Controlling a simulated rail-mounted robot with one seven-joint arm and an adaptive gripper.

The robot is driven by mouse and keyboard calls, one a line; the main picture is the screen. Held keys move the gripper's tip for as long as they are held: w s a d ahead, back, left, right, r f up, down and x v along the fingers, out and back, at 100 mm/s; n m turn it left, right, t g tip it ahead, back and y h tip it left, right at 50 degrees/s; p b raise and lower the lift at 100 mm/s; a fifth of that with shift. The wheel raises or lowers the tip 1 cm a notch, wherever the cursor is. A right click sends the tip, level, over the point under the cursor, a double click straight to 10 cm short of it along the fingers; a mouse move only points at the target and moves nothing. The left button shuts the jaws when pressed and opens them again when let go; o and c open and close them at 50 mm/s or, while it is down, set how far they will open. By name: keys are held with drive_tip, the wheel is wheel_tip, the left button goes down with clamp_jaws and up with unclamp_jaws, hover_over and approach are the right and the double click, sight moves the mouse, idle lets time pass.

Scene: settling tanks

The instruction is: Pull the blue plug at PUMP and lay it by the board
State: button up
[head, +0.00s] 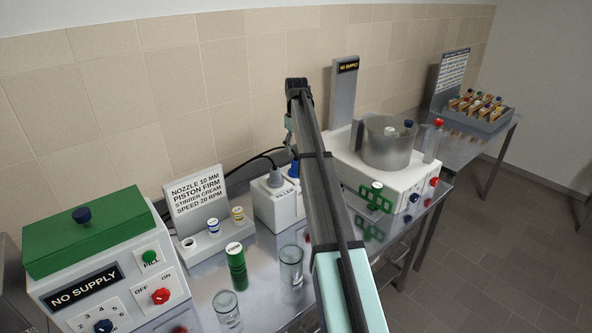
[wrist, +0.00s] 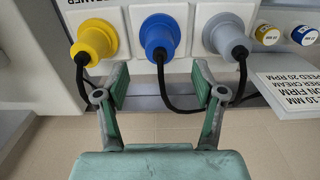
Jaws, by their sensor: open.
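The blue plug (wrist: 160,35) sits in the middle socket of the white socket board (wrist: 183,62), between a yellow plug (wrist: 96,38) and a grey plug (wrist: 222,35). A black cord runs from it. In the head view a bit of the blue plug (head: 294,168) shows beside my arm, on the board (head: 268,207). My gripper (wrist: 160,85) is open and empty, with its fingers either side of the blue plug's line and apart from it. I cannot read a PUMP label.
Left of the board stand a sign (head: 197,200) with small jars, a green-topped machine (head: 95,250), a green cylinder (head: 236,268) and two glasses (head: 291,265). Right of it is a white machine with a grey pot (head: 387,147). Black cords hang close around my fingers.

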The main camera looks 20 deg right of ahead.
sight(296, 160)
drive_tip(key=shift+f+b, duration=1.2)
drive_tip(key=shift+f, duration=2.75)
clamp_jaws()
drive_tip(key=shift+p, duration=0.3)
drive_tip(key=shift+r, duration=0.15)
drive_tip(key=shift+r+p, duration=1.5)
drive_tip(key=shift+r, duration=1.35)
